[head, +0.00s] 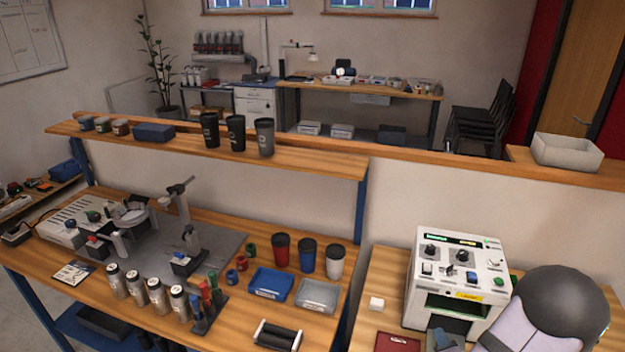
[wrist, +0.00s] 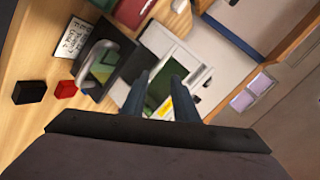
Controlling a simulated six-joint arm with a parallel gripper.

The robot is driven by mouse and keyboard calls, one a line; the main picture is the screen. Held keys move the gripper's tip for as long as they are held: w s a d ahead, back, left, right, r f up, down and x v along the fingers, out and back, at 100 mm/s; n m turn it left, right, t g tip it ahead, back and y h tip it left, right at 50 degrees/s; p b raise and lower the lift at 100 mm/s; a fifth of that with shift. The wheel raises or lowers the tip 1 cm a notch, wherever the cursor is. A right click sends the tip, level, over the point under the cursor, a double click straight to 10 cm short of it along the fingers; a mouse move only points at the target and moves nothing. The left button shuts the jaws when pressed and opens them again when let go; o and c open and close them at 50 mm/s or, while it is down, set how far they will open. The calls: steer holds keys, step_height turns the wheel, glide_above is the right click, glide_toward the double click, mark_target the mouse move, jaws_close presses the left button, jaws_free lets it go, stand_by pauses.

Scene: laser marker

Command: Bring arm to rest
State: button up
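My gripper (wrist: 162,82) shows in the wrist view with its two dark fingers apart and nothing between them. Beyond the fingers is the white laser marker (wrist: 205,62), with its dark green opening partly behind them. In the head view the laser marker (head: 462,262) stands on the right bench, with knobs and buttons on top. A large dark rounded part of my arm is at the lower right, beside the machine. My fingertips cannot be made out in the head view.
In the wrist view a black stand (wrist: 108,62), a card (wrist: 76,38), a black block (wrist: 29,91) and a red block (wrist: 65,89) lie left of the fingers. The left bench holds tumblers (head: 307,256), a blue tray (head: 270,284) and a grey tray (head: 317,295).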

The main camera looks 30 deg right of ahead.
steer(key=w+a+n+g+y, duration=0.3)
steer(key=w+a+n, duration=0.25)
steer(key=a, duration=0.25)
steer(key=w+a+n+g+y, duration=0.2)
steer(key=w+a+n, duration=0.2)
steer(key=a+n, duration=0.3)
steer(key=s+a+r+n+g+y, duration=0.1)
steer(key=s+a+r+n+g, duration=0.15)
steer(key=a, duration=0.45)
steer(key=s+a+r+n+g+y, duration=0.1)
steer(key=s+a+n, duration=0.15)
steer(key=a, duration=0.45)
steer(key=s+a+r+n+g+y, duration=0.1)
steer(key=s+a+r+n, duration=0.15)
steer(key=a, duration=0.45)
step_height(320, 180, down, 46)
steer(key=w+b, duration=0.1)
steer(key=b, duration=4.4)
